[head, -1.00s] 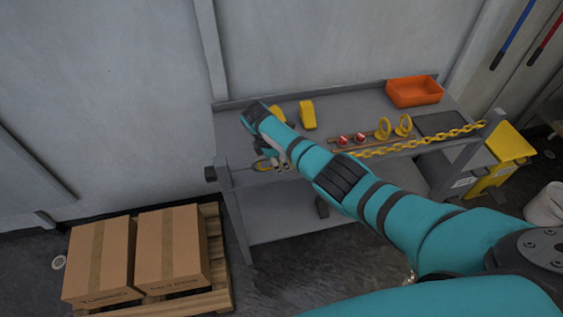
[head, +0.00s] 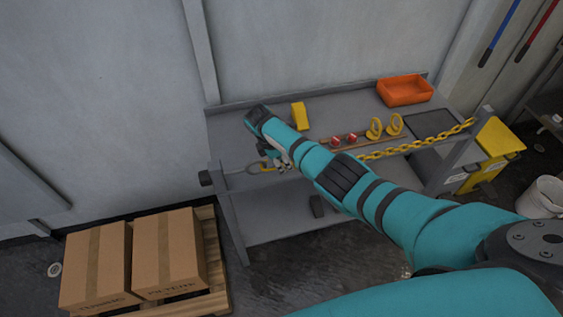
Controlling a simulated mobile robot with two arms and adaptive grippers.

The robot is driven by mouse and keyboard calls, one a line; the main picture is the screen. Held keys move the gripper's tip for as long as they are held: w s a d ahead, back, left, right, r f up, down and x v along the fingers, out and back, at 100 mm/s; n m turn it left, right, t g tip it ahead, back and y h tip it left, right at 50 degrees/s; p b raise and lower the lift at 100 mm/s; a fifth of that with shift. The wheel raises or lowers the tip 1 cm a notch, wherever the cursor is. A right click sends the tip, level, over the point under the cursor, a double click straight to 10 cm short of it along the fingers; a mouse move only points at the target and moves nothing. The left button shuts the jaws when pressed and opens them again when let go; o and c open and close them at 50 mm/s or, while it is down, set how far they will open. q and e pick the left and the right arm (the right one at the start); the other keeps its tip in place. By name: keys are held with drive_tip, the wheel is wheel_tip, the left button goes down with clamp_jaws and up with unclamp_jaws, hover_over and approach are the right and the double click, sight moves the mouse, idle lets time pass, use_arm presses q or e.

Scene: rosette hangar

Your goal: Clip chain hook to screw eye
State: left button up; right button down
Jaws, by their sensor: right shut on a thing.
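The yellow chain (head: 418,143) runs from the post at the bench's right end leftward until my right arm hides it. My right gripper (head: 276,163) is shut at the bench's front left, mostly hidden behind its own wrist. A yellow hook piece (head: 266,166) shows at its fingertips. The grey screw eye (head: 250,168) sticks out rightward from the dark block at the bench's left end. The hook is right beside or overlapping the eye's ring; I cannot tell whether it is clipped through it. My left gripper is out of view.
On the grey bench (head: 228,130) stand a yellow block (head: 299,116), red-and-white items (head: 344,139), yellow rings (head: 374,128) and an orange bin (head: 405,91). Cardboard boxes (head: 168,250) on a pallet stand at lower left. A yellow bin (head: 497,145) stands at right.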

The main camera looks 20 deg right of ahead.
drive_tip(key=c, duration=1.1)
unclamp_jaws()
